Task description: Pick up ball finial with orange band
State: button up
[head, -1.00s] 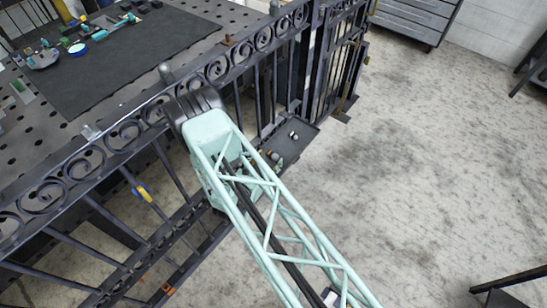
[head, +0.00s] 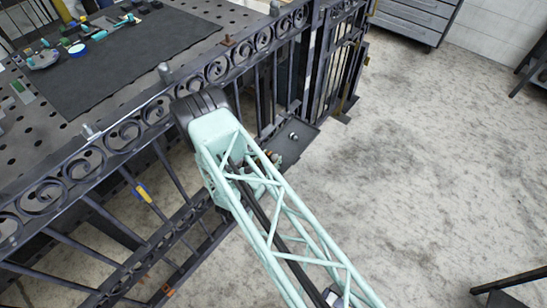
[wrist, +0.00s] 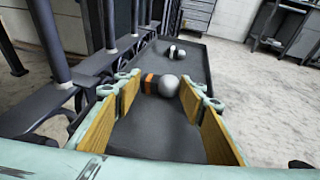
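The ball finial with the orange band (wrist: 150,82) lies on its side on a dark tray (wrist: 190,140) in the wrist view. Its silver ball points right, and the orange band is at its left part. My gripper (wrist: 160,92) is open, its two wood-coloured finger pads to either side of the finial near the fingertips. I cannot tell whether either pad touches it. In the head view my arm mostly hides the gripper and this finial.
A second finial with a light ball (wrist: 177,51) lies farther along the tray; it also shows in the head view (head: 293,136). Dark gate bars (wrist: 105,25) stand close on the left. A table with a dark mat (head: 95,75) lies behind the scrollwork fence (head: 215,68). Open floor lies right.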

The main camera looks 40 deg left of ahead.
aim_at(270, 154)
jog(key=c, duration=0.5)
jog(key=shift+o, duration=0.2)
jog(key=shift+r, duration=0.1)
jog(key=shift+r, duration=0.7)
jog(key=shift+r+p, duration=0.4)
jog(key=shift+r, duration=0.55)
jog(key=s+d+r+p, duration=0.1)
jog(key=s+d+p, duration=0.1)
jog(key=s+d, duration=0.7)
jog(key=d, duration=0.4)
jog(key=shift+r, duration=0.25)
jog(key=shift+d, duration=0.1)
